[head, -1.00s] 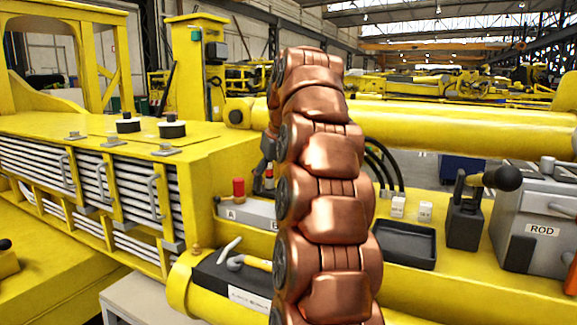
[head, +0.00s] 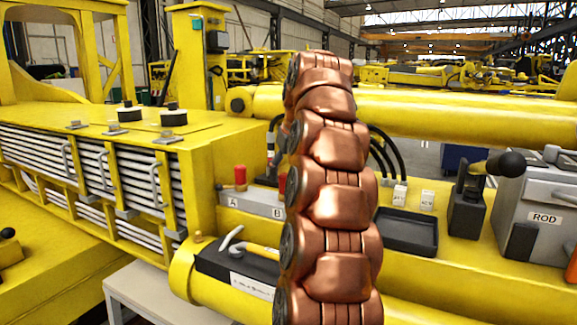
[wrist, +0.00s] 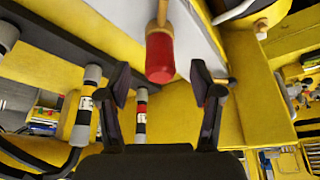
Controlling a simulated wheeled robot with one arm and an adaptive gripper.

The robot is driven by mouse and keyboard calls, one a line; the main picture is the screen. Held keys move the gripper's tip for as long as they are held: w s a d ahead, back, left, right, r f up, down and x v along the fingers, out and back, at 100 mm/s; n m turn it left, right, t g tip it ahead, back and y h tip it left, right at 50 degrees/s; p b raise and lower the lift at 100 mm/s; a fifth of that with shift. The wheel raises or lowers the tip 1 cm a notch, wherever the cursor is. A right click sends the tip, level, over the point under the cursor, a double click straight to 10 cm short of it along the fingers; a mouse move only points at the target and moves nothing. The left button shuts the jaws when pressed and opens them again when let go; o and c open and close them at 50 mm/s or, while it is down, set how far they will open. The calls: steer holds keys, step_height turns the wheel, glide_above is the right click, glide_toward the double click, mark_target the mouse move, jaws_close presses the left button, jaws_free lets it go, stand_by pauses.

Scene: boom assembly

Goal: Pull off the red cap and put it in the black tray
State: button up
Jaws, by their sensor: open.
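The red cap (head: 240,176) stands upright on a grey block (head: 236,200) marked A and B, left of my arm in the head view. In the wrist view, the red cap (wrist: 160,57) hangs into the picture between the two fingertips. My gripper (wrist: 160,87) is open, with a finger on each side of the cap and gaps on both sides. I cannot tell how far the cap lies in depth from the fingers. The black tray (head: 402,232) is empty, right of my arm. My gripper is hidden behind my arm in the head view.
Another red piece (head: 282,183) shows partly at my arm's left edge. Black hoses (head: 385,155) rise behind the arm. White labelled tags (head: 400,195), a black lever unit (head: 467,208) and the grey ROD box (head: 545,215) stand around the tray.

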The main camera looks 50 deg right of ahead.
mark_target(286, 175)
steer(key=shift+p+x, duration=0.5)
steer(key=shift+x, duration=0.95)
jaws_close()
